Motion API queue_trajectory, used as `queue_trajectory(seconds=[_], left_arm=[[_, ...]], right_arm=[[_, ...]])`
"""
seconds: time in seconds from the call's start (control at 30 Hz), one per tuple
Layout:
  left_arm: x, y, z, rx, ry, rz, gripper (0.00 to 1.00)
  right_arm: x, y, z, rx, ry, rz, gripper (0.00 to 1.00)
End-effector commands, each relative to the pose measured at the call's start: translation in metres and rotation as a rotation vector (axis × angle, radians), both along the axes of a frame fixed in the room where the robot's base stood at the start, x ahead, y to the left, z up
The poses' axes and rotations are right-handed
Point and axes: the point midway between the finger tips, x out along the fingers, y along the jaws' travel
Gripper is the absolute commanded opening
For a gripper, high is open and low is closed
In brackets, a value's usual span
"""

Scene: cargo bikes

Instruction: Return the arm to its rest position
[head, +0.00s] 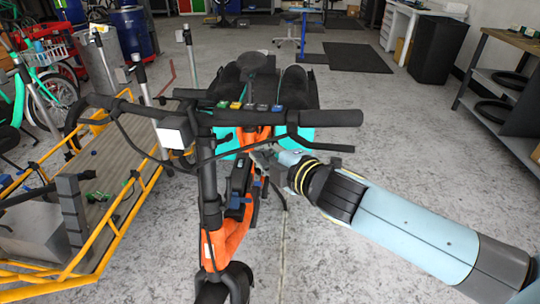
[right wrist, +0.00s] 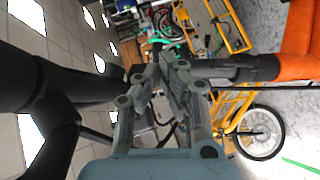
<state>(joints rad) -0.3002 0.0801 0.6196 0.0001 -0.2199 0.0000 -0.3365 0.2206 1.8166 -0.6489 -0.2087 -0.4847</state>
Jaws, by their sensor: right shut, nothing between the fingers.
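My right arm (head: 415,225) reaches in from the right of the head view. Its gripper (head: 262,158) is beside the orange bike (head: 232,235), just below the right side of the black handlebar (head: 335,118). In the right wrist view the gripper (right wrist: 168,68) is shut, with its fingertips together and nothing between them. A dark bar of the bike lies behind the fingertips there; I cannot tell whether they touch it. The bike's orange frame (right wrist: 300,45) shows at the right of that view. My left gripper is in neither view.
The yellow-framed cargo bike (head: 125,205) with a wooden bed stands at the left. A workbench with shelves (head: 505,100) is at the right, with a black cabinet (head: 438,48) behind it. The floor is bare around my right forearm. The handlebar and brake lever are close above the gripper.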

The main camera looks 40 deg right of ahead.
Motion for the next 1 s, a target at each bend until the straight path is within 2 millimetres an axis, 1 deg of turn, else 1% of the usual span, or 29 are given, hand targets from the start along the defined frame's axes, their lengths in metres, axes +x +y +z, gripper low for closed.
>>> queue_trajectory(seconds=[0.03, 0.1, 0.2, 0.47, 0.57, 0.6, 0.67, 0.77, 0.8, 0.87, 0.9, 0.97, 1.0], left_arm=[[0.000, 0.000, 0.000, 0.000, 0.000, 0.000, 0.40], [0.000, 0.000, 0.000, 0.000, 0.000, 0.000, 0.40], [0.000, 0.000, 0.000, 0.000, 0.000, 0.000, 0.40], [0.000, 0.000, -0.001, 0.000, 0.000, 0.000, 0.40], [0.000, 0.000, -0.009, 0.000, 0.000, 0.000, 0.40], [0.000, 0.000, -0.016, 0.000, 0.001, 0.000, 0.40], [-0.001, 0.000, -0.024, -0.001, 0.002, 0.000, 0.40], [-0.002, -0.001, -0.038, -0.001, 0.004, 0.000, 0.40], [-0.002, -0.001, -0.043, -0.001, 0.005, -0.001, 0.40], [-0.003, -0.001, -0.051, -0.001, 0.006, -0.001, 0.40], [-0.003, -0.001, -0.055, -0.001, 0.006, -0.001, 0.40], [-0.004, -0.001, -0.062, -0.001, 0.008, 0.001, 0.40], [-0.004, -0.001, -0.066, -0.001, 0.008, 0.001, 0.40]], right_arm=[[-0.008, 0.001, 0.001, -0.002, 0.002, 0.001, 0.00], [-0.016, 0.001, 0.003, -0.002, 0.002, 0.000, 0.00], [-0.022, 0.002, 0.005, -0.001, 0.001, -0.001, 0.00], [-0.024, 0.002, 0.004, -0.001, 0.002, -0.001, 0.00], [-0.021, 0.003, -0.002, 0.004, -0.005, -0.004, 0.00], [-0.020, 0.003, -0.013, 0.009, 0.002, -0.009, 0.00], [-0.023, 0.001, -0.043, 0.025, 0.043, -0.024, 0.00], [-0.037, -0.005, -0.116, 0.090, 0.151, -0.066, 0.00], [-0.047, -0.007, -0.149, 0.130, 0.202, -0.090, 0.00], [-0.064, -0.008, -0.197, 0.193, 0.281, -0.131, 0.00], [-0.078, -0.009, -0.228, 0.239, 0.332, -0.162, 0.00], [-0.101, -0.009, -0.273, 0.308, 0.408, -0.212, 0.00], [-0.119, -0.009, -0.301, 0.355, 0.459, -0.250, 0.00]])
